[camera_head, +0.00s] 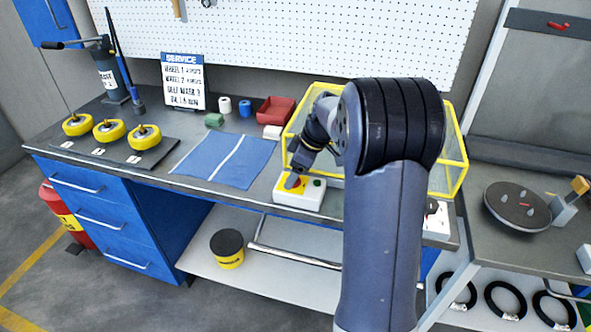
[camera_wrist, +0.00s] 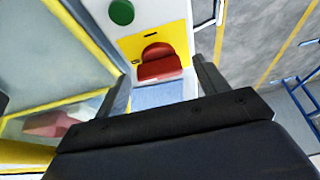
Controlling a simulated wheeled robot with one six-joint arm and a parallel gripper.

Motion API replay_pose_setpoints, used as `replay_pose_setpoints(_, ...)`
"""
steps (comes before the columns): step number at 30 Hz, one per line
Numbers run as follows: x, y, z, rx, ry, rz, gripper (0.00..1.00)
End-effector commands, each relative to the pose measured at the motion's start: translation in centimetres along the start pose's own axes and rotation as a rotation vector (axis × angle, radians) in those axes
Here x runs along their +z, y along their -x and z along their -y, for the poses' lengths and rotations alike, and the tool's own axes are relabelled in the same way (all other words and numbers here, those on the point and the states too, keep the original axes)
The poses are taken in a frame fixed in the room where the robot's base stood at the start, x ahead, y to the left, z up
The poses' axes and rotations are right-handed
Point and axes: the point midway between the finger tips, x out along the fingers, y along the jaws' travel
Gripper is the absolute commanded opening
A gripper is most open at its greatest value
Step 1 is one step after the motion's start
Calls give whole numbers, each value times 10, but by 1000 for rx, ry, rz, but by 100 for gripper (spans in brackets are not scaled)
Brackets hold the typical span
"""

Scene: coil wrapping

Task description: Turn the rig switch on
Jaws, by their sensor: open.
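The rig switch is a white box (camera_head: 299,198) on the front edge of the bench, left of the yellow-framed clear enclosure (camera_head: 459,150). It has a yellow plate with a red knob (camera_wrist: 158,62) and a green round button (camera_wrist: 121,12), both clear in the wrist view. My gripper (camera_head: 293,182) is over the left part of the box in the head view and partly covers the red knob. In the wrist view my gripper (camera_wrist: 160,74) is open, its fingers on either side of the knob. I cannot tell whether they touch it.
A blue cloth (camera_head: 223,158) lies left of the box. A red bin (camera_head: 276,110) stands behind it. Several yellow wheels (camera_head: 109,130) sit on a dark mat at the left. A round dark disc (camera_head: 517,205) is on the right table. My arm hides part of the enclosure.

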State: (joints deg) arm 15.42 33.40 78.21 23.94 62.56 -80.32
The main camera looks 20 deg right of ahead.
Motion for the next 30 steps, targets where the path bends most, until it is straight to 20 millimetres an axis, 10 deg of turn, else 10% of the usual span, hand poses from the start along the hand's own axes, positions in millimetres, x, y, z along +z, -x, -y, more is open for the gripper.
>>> replay_pose_setpoints(5, 0, 0, 0, 0, 0, 0, 69)
replay_pose_setpoints(21, 0, 0, 0, 0, 0, 0, 26)
replay_pose_setpoints(30, 0, 0, 1, 12, -30, 1, 24)
